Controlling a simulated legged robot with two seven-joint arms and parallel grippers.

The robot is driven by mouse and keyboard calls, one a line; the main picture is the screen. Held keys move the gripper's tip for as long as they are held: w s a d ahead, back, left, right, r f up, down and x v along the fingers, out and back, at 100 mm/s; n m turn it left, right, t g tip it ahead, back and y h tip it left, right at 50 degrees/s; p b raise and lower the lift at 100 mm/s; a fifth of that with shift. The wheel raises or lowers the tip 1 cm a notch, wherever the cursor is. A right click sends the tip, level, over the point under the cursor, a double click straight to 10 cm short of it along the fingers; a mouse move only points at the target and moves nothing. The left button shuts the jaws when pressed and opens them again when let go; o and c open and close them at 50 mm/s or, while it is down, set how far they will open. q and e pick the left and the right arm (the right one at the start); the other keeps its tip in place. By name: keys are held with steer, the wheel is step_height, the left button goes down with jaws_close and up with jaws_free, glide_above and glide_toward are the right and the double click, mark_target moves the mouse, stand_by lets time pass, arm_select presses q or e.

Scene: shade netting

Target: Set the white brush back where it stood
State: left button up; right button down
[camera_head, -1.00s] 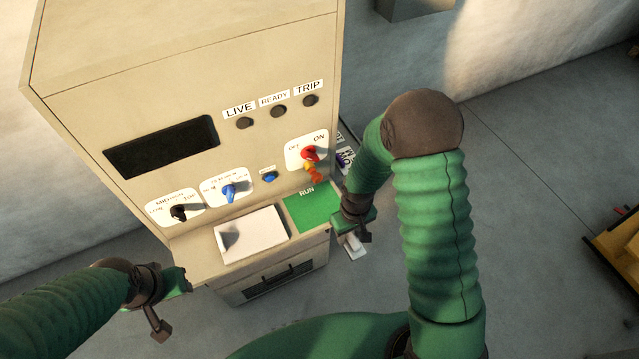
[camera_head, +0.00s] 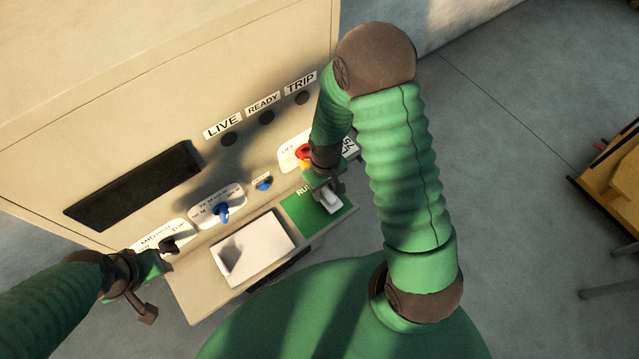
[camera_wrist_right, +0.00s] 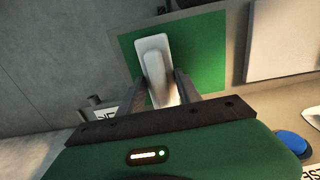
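The white brush (camera_head: 329,201) is over the green pad marked RUN (camera_head: 296,208) at the right end of the console shelf. In the right wrist view the white brush (camera_wrist_right: 152,52) sits between the two fingers of my right gripper (camera_wrist_right: 160,88), which is closed on its handle, with the green pad (camera_wrist_right: 205,50) behind it. I cannot tell whether the brush touches the pad. In the head view my right gripper (camera_head: 326,186) partly hides the brush and pad. My left gripper (camera_head: 160,262) is near the black knob (camera_head: 170,245); its fingers are not clear.
A white tray (camera_head: 253,246) lies left of the green pad. The console panel carries a blue knob (camera_head: 221,211), a blue button (camera_head: 264,184) and a red and yellow switch (camera_head: 304,153) close to my right gripper. A yellow object (camera_head: 612,185) stands far right on open floor.

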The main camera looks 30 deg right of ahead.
steer(key=shift+w, duration=0.25)
steer(key=c, duration=1.1)
jaws_free()
steer(key=shift+s+r, duration=0.1)
steer(key=shift+s, duration=0.05)
steer(key=shift+o, duration=1.4)
steer(key=shift+s+r, duration=0.1)
steer(key=shift+s, duration=0.15)
steer(key=shift+w+a, duration=0.1)
steer(key=shift+w, duration=0.05)
